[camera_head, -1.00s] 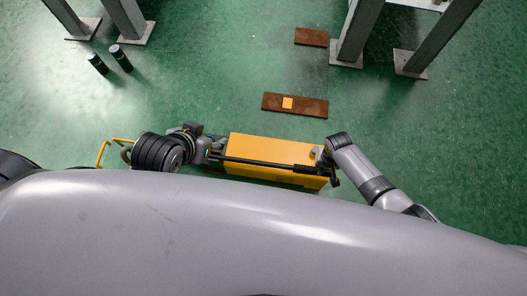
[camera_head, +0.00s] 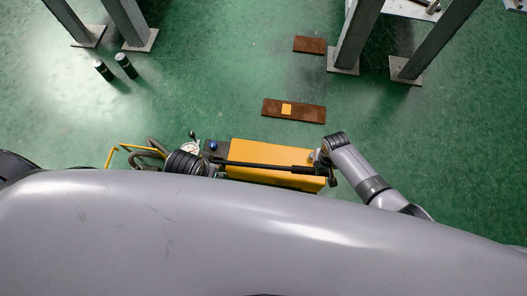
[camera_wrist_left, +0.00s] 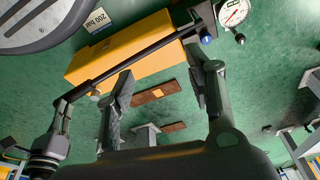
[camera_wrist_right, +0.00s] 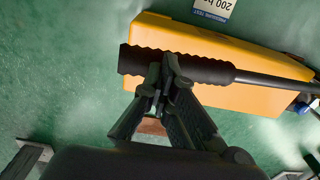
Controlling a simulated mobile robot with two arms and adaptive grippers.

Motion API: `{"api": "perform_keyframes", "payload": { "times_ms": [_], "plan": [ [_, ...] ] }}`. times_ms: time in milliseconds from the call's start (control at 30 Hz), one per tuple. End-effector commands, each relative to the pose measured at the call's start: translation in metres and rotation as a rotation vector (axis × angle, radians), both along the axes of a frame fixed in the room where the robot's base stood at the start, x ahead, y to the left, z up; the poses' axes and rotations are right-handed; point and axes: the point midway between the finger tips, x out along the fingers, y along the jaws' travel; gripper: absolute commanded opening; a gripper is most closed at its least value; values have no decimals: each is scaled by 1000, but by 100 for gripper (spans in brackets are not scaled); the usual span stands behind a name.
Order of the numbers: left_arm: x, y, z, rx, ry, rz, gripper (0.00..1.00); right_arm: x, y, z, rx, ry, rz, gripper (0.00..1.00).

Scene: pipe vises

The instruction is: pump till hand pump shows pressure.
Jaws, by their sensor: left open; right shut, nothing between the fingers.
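The hand pump is a yellow box (camera_head: 270,155) on the floor in front of me, with a long black lever (camera_head: 255,165) along its top. It also shows in both wrist views. Its white round gauge (camera_wrist_left: 234,12) is in the left wrist view; the needle reading is too small to tell. A blue knob (camera_head: 213,145) sits beside the gauge. My right gripper (camera_wrist_right: 165,78) is shut at the lever's ribbed black grip (camera_wrist_right: 185,65), with nothing visible between its fingers. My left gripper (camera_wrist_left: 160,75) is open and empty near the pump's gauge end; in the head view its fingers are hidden.
A yellow tubular handle (camera_head: 112,155) and dark hose (camera_head: 150,150) lie left of the pump. Brown plates (camera_head: 308,112) lie beyond it, one bearing an orange square (camera_head: 286,109). Grey legs (camera_head: 355,40) and two black cylinders (camera_head: 125,66) stand farther off.

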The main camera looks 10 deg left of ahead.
Motion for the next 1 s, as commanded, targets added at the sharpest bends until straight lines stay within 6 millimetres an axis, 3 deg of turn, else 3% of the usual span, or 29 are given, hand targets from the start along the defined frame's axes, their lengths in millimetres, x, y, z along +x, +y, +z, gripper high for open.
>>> {"api": "perform_keyframes", "payload": {
  "times_ms": [333,667,1000],
  "plan": [
    [-4,0,-26,1,16,-2,49,0,1,9,-1,0,0,0],
    [-20,2,-76,4,45,-7,49,0,6,25,-1,0,0,0],
    [-50,6,-122,7,75,-14,49,0,10,41,-1,0,0,0]
  ]
}}
